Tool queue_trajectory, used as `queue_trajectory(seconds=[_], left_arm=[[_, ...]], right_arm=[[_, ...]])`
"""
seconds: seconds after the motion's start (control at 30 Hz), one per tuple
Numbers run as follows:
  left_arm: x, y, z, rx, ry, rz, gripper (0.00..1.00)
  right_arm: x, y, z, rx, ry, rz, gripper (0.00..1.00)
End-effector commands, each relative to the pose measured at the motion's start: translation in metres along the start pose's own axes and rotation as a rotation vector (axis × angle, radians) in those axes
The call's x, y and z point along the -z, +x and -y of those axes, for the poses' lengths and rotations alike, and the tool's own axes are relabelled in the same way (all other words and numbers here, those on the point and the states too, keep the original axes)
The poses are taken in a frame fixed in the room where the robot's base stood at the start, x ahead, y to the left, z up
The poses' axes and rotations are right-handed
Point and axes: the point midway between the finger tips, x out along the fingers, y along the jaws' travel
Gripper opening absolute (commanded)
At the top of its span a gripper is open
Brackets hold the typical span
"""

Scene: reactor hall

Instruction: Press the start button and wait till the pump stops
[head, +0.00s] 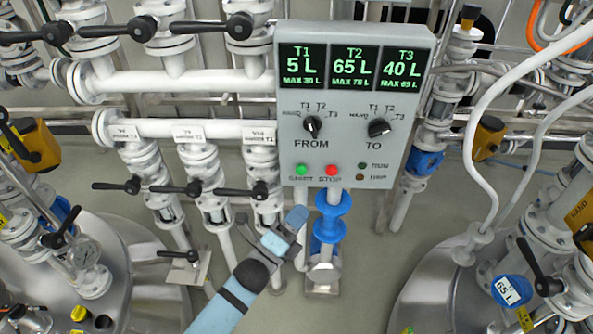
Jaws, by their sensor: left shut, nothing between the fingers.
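The grey control panel (344,150) hangs at the upper middle. The green start button (301,170) is at its lower left, with the red stop button (332,170) to its right. The screens (353,68) read T1 5 L, T2 65 L and T3 40 L. The RUN lamp (362,166) looks dark green and the lamp below it (361,177) dull brown-orange; I cannot tell whether either is lit. My left gripper (297,217) is shut and empty, below the start button in the picture and apart from it. My right gripper is out of view.
The FROM knob (312,124) and TO knob (379,127) sit above the buttons. White pipes with black-handled valves (195,187) stand left of the panel. A blue pipe fitting (333,203) is just below it.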

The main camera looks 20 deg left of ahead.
Motion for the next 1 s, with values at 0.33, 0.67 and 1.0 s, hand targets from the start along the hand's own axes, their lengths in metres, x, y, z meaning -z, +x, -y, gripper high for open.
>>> queue_trajectory(seconds=[0.33,0.67,1.0], left_arm=[[-0.001,0.002,-0.001,-0.001,0.001,-0.001,0.0],[-0.02,0.028,-0.022,0.0,0.002,-0.001,0.0],[-0.04,0.056,-0.042,-0.001,0.002,-0.001,0.0]], right_arm=[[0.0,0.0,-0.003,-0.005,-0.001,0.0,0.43],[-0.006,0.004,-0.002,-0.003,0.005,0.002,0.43],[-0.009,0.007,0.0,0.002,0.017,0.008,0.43]])
